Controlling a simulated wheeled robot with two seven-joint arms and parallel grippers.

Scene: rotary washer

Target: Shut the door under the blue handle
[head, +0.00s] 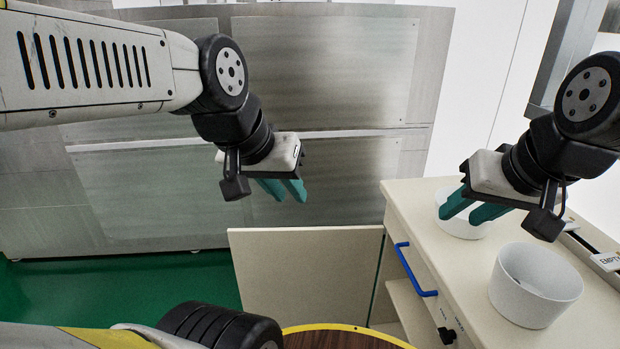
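The blue handle (414,270) is on the front of a cream cabinet at the right. Below it the cabinet is open, showing a shelf inside. A cream door panel (300,272) stands swung out to the left of the opening. Its lower part is hidden behind my own body. My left gripper (290,200) is in the air above and behind the door panel, apart from it, with its teal fingers open and empty. My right gripper (458,219) is above the cabinet top, fingers open and empty, in front of a white bowl (462,225).
A large metal wall (330,75) stands behind. Green floor (120,285) is clear at left.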

